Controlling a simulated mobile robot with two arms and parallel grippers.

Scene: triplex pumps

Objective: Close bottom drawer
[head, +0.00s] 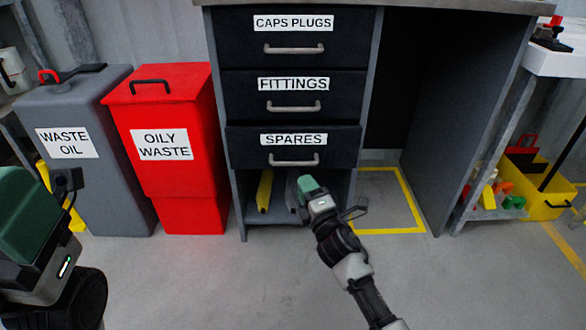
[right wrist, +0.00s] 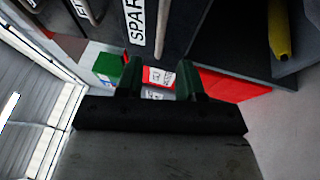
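The bottom drawer, labelled SPARES (head: 340,147), is in the dark cabinet in the head view. Its front seems to stand slightly proud of the drawers above. It has a metal bar handle (head: 293,162). In the right wrist view its SPARES label (right wrist: 135,22) shows at the top. My right gripper (head: 307,184) is just below the handle's right end in the picture, apparently not holding it. In the right wrist view its green fingers (right wrist: 158,72) are apart, with nothing gripped. My left gripper (head: 28,215) is at the left edge, partly cut off, its fingers unclear.
The FITTINGS drawer (head: 340,95) and CAPS PLUGS drawer (head: 340,38) above look shut. An open shelf below holds a yellow item (head: 264,190). A red oily waste bin (head: 160,100) and grey waste oil bin (head: 110,185) stand left. The floor in front is clear.

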